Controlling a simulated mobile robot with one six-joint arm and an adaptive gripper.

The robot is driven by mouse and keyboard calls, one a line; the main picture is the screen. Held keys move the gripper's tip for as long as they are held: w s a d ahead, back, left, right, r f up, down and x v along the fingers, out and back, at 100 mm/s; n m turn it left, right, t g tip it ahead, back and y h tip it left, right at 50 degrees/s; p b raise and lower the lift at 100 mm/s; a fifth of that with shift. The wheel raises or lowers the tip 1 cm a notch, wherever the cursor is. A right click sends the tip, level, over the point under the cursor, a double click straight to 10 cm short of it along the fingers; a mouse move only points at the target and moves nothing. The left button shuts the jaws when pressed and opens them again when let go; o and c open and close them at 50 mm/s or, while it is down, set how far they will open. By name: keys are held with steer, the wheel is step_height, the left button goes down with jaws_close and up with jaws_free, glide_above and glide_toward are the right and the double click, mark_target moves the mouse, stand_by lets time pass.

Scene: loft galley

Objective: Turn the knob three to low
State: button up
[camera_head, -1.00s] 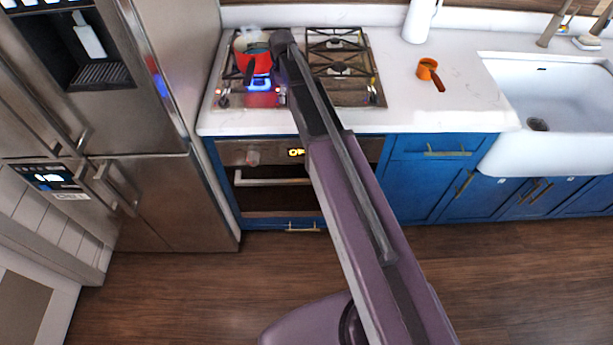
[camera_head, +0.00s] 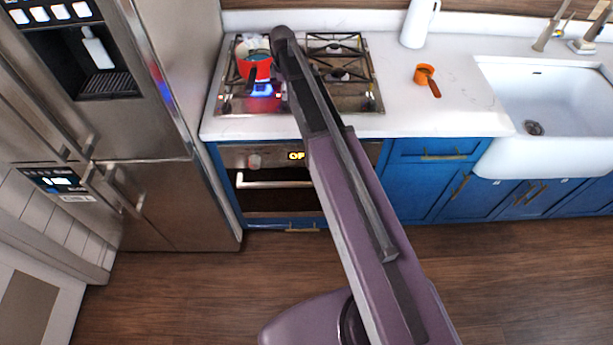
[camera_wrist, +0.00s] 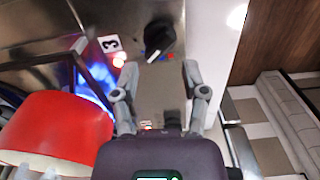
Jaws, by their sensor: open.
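Knob three (camera_wrist: 158,38) is a black knob on the steel cooktop in the wrist view. A white "3" label (camera_wrist: 110,43) sits to its left, with small red and blue marks by its base. My gripper (camera_wrist: 162,74) is open, its two fingers spread below the knob in the picture, with nothing between the tips. I cannot tell the exact gap to the knob. In the head view my arm hides the gripper and part of the cooktop (camera_head: 318,106).
A red pot (camera_wrist: 60,125) stands close left of my gripper, beside a lit blue flame (camera_wrist: 93,85). The pot also shows in the head view (camera_head: 256,68).

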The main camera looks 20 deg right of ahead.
steer(key=shift+r+p, duration=4.55)
steer(key=shift+r, duration=0.35)
steer(key=s+f+m+b, duration=1.4)
steer(key=s+f+b, duration=1.1)
steer(key=s, duration=0.1)
steer(key=shift+a+f+b, duration=0.15)
steer(key=shift+f+b, duration=0.25)
steer(key=shift+r, duration=0.1)
step_height(320, 180, up, 25)
steer(key=n+p, duration=0.5)
steer(key=p, duration=2)
glide_above(287, 102)
steer(key=shift+w+a+r+p, duration=0.1)
steer(key=shift+w+r+p, duration=0.05)
steer(key=shift+w+p, duration=0.2)
